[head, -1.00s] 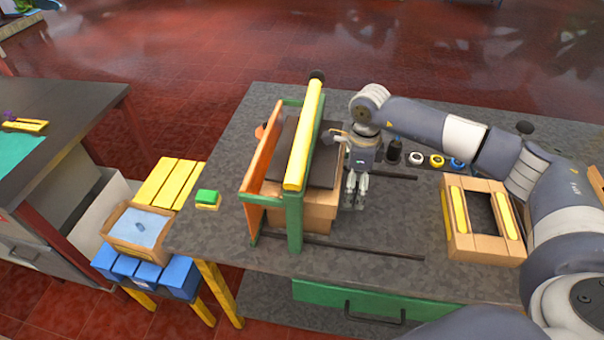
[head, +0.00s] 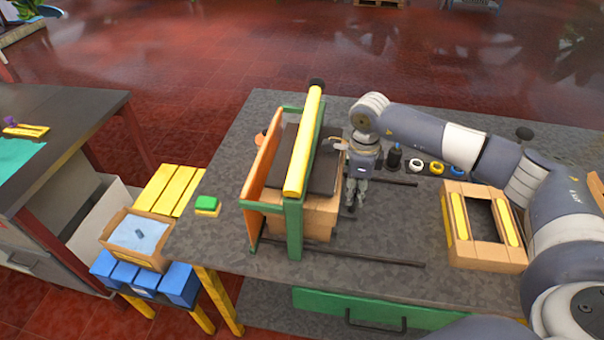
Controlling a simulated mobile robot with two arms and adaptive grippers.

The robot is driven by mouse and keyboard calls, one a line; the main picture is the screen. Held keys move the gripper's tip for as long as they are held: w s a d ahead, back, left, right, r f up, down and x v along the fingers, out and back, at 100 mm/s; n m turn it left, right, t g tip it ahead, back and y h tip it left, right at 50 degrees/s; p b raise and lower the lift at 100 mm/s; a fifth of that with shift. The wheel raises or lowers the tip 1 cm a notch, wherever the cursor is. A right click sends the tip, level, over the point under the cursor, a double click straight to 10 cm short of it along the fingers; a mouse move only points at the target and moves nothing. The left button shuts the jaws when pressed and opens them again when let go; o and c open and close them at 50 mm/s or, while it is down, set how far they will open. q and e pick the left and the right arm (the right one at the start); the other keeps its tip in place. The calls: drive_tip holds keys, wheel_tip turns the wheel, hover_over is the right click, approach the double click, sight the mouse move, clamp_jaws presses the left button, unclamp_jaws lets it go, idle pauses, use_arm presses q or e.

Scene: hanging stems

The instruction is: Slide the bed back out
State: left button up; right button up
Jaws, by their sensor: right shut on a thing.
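The bed (head: 318,215) is a wooden block with a dark flat top (head: 325,173). It sits under a green and orange frame (head: 293,225) with a long yellow bar (head: 305,140) across it. Part of the bed is hidden by the frame and bar. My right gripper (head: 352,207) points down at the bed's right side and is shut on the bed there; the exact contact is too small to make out. Two dark rails (head: 360,256) run along the table to the right. My left gripper is not in view.
An open wooden box with yellow strips (head: 453,248) stands right on the grey table (head: 385,222). A black bottle (head: 394,157) and several rings (head: 416,166) lie behind my gripper. Table between gripper and open box is clear.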

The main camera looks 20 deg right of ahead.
drive_tip(key=shift+s+d, duration=0.5)
drive_tip(key=shift+d, duration=0.3)
drive_tip(key=shift+s+d, duration=0.5)
drive_tip(key=shift+d, duration=0.3)
drive_tip(key=shift+s+d, duration=0.5)
drive_tip(key=shift+d, duration=0.3)
drive_tip(key=shift+s+d+b, duration=0.15)
drive_tip(key=shift+s+d, duration=0.35)
drive_tip(key=shift+d, duration=0.25)
drive_tip(key=shift+s+d+b, duration=0.2)
drive_tip(key=shift+s+d, duration=0.25)
drive_tip(key=shift+d, duration=0.35)
drive_tip(key=shift+s+d+b, duration=0.15)
drive_tip(key=shift+s+d, duration=0.35)
drive_tip(key=shift+d, duration=0.35)
drive_tip(key=shift+s+d+b, duration=0.15)
drive_tip(key=shift+s+d, duration=0.35)
drive_tip(key=shift+d, duration=0.25)
drive_tip(key=shift+s+d+b, duration=0.2)
drive_tip(key=shift+s+d, duration=0.25)
drive_tip(key=shift+d, duration=0.3)
drive_tip(key=shift+s+d+b, duration=0.15)
drive_tip(key=shift+s+d, duration=0.35)
drive_tip(key=shift+d, duration=0.25)
